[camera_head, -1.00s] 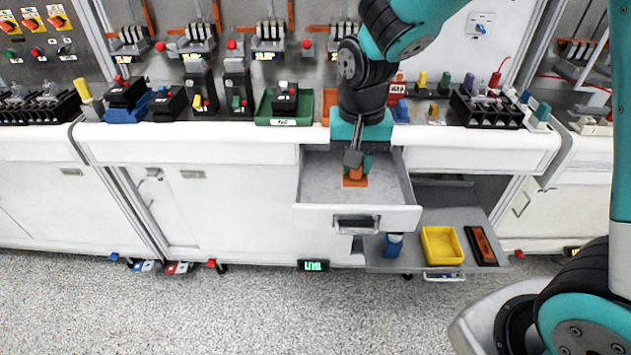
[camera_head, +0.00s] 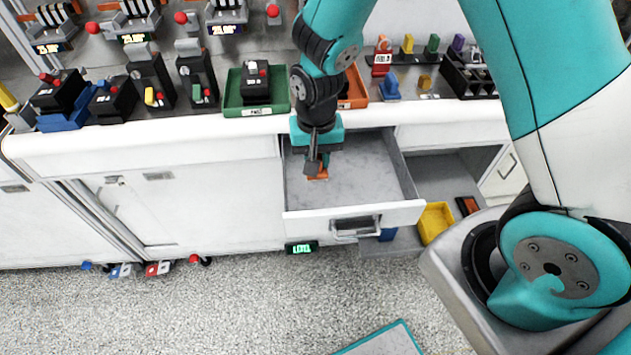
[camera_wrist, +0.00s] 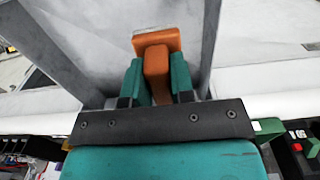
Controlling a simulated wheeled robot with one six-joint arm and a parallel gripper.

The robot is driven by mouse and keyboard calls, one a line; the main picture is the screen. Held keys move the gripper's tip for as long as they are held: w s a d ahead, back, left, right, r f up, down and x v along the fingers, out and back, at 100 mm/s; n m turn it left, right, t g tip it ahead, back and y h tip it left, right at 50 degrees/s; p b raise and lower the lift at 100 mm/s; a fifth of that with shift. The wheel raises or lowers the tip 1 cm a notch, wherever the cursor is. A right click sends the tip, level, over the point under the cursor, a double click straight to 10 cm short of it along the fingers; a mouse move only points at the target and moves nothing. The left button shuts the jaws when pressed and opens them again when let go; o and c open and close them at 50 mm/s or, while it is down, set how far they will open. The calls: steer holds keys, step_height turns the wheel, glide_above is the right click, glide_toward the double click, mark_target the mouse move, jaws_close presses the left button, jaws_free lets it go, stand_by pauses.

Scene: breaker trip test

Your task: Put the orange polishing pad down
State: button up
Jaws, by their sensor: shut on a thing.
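The orange polishing pad (camera_wrist: 157,57) is between the two teal fingers of my gripper (camera_wrist: 158,80) in the wrist view. My gripper (camera_head: 317,166) is shut on it and points down inside the open grey drawer (camera_head: 372,175). In the head view only a small part of the orange pad (camera_head: 318,174) shows below the fingers, near the drawer's left side. The pad is at or close to the drawer floor; I cannot tell whether it touches.
The drawer front (camera_head: 300,225) sticks out from the white bench. Below it to the right, a lower shelf holds a yellow bin (camera_head: 435,222) and an orange-and-black item (camera_head: 467,206). A green tray (camera_head: 238,105) with a black device stands on the bench. The drawer floor is otherwise bare.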

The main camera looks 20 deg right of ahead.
step_height(320, 180, down, 9)
steer(key=shift+f+p, duration=0.1)
steer(key=shift+p, duration=0.45)
steer(key=shift+f, duration=0.2)
steer(key=o, duration=0.9)
steer(key=shift+r, duration=0.15)
